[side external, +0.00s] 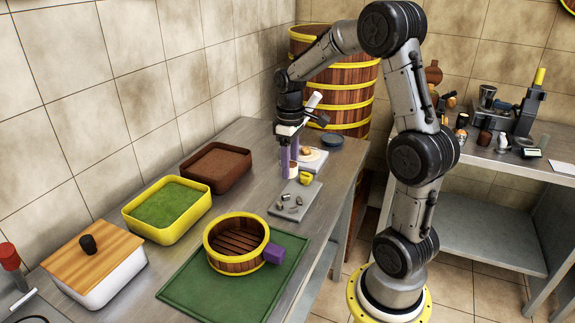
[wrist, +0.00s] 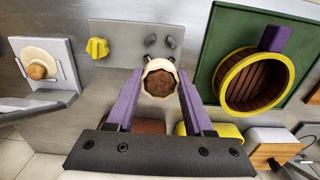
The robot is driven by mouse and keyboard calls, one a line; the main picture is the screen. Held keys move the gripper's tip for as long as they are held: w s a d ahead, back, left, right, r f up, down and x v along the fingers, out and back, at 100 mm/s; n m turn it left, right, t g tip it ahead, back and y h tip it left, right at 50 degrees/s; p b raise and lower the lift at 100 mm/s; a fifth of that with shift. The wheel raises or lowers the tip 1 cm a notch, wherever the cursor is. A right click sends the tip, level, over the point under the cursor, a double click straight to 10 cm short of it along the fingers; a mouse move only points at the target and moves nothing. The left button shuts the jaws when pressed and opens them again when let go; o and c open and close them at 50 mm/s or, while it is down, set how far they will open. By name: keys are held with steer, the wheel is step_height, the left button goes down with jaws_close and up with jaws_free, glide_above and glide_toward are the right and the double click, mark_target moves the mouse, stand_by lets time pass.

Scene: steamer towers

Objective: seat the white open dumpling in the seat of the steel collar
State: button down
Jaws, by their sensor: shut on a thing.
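My gripper (side external: 289,172) has purple fingers, and they are shut on the white open dumpling (wrist: 147,66), which has a pale frilled rim and brown filling. In the side view the dumpling (side external: 293,170) hangs between the fingers, apparently above the grey plate (side external: 281,213). Several short grey steel pieces (side external: 298,201) stand grouped on this plate and appear to form the steel collar. In the wrist view these pieces (wrist: 151,40) show just beyond the dumpling, which may hide part of the group. I cannot tell the exact height of the dumpling over the plate.
A yellow piece (side external: 305,178) sits on the grey plate's far end. Behind it is a white board (side external: 313,164) with a cream disc and brown ball. A yellow-rimmed steamer ring (side external: 211,252) stands on a green mat (side external: 188,291). Green-filled (side external: 131,221) and brown (side external: 188,174) trays line the wall.

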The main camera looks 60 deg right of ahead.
steer(key=shift+f, duration=0.1)
glide_above(290, 206)
steer(key=shift+f, duration=2.4)
steer(key=shift+f, duration=0.1)
steer(key=shift+f, duration=1.6)
steer(key=shift+f, duration=1.15)
steer(key=shift+c, duration=1)
jaws_free()
step_height(290, 206, up, 14)
steer(key=shift+f, duration=0.1)
